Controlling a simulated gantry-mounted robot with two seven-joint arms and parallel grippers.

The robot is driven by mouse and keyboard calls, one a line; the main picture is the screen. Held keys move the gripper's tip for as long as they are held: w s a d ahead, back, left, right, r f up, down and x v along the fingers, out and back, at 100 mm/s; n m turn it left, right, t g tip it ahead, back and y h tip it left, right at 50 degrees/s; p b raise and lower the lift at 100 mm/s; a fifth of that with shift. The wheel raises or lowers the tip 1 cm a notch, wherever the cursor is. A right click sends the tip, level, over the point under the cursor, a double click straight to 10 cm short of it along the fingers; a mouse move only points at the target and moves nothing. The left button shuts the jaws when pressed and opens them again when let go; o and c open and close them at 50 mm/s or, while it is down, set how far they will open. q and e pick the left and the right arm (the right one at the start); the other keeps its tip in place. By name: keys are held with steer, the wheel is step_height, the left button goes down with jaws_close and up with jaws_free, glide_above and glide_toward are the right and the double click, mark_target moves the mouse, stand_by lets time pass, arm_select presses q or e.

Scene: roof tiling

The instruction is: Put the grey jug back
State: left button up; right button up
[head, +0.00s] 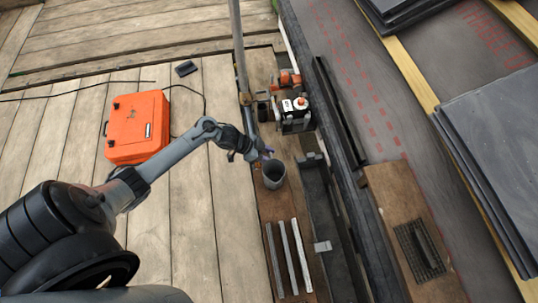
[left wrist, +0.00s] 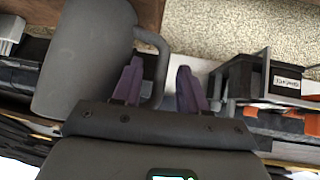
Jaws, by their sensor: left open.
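The grey jug (head: 273,178) stands upright on the brown board strip, its open top facing up. In the left wrist view the jug (left wrist: 80,60) fills the upper left, with its handle toward the fingers. My left gripper (head: 263,155) is beside the jug's far rim in the head view. In the left wrist view the gripper (left wrist: 159,67) is open, its purple fingers apart. The handle appears between the two fingers in that picture; I cannot tell whether they touch it. My right gripper is not in view.
An orange-and-white machine (head: 295,110) stands beyond the jug, near a vertical pole (head: 240,50). Metal strips (head: 287,258) lie nearer, beside a dark gutter (head: 322,215). An orange case (head: 138,127) sits on the planks at left. Slates (head: 500,140) are stacked at right.

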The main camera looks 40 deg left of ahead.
arm_select(q)
steer(key=p+v, duration=0.6)
steer(key=v, duration=0.5)
steer(key=shift+s+a+r, duration=0.2)
steer(key=shift+s, duration=0.05)
